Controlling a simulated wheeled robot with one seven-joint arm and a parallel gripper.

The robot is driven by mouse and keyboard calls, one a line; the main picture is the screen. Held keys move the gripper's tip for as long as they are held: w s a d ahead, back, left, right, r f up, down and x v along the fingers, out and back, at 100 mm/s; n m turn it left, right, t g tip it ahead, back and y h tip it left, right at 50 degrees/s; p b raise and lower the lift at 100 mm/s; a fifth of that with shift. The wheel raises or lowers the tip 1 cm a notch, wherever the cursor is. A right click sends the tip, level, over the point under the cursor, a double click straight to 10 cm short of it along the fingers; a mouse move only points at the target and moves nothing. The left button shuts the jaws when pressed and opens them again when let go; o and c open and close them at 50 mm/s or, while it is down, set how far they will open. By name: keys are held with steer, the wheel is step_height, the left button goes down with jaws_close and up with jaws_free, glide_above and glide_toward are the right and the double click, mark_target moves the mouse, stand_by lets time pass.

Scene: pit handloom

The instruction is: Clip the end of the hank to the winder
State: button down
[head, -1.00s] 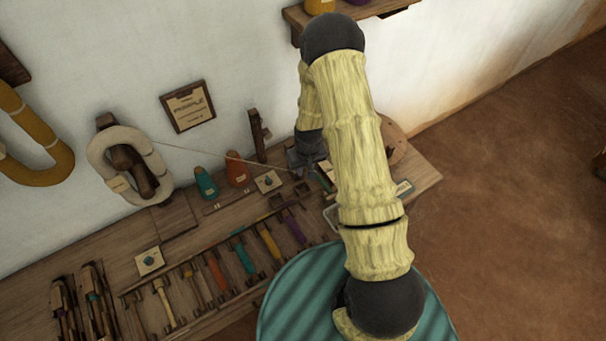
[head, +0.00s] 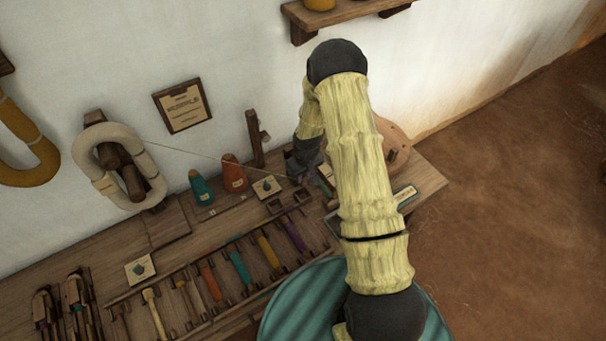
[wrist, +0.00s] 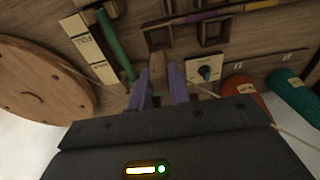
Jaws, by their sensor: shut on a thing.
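The cream hank (head: 83,160) hangs in a loop on a wooden holder at the left of the bench. A thin thread (head: 180,150) runs from it to the right, to my gripper (head: 300,172). My gripper is shut on the thread's end, low over the bench by the winder; the arm partly hides it. In the wrist view the purple jaws (wrist: 159,92) have a small brown piece between them; I cannot tell if it is held or lies behind. The winder's round wooden wheel (head: 397,140) is right of my gripper, and left in the wrist view (wrist: 35,80). Its clip is not clear.
A teal cone (head: 201,188) and an orange cone (head: 234,175) stand below the thread. A wooden post (head: 255,140) rises behind it. A rack of several coloured bobbins (head: 238,265) lies along the bench front. A green rod (wrist: 115,45) lies near the jaws.

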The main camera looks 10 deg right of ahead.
mark_target(303, 186)
steer(key=shift+f+b, duration=2.4)
steer(key=shift+f, duration=1.4)
steer(key=c, duration=0.9)
jaws_free()
steer(key=shift+r, duration=0.1)
steer(key=shift+r+p, duration=2.65)
steer(key=shift+r, duration=1.3)
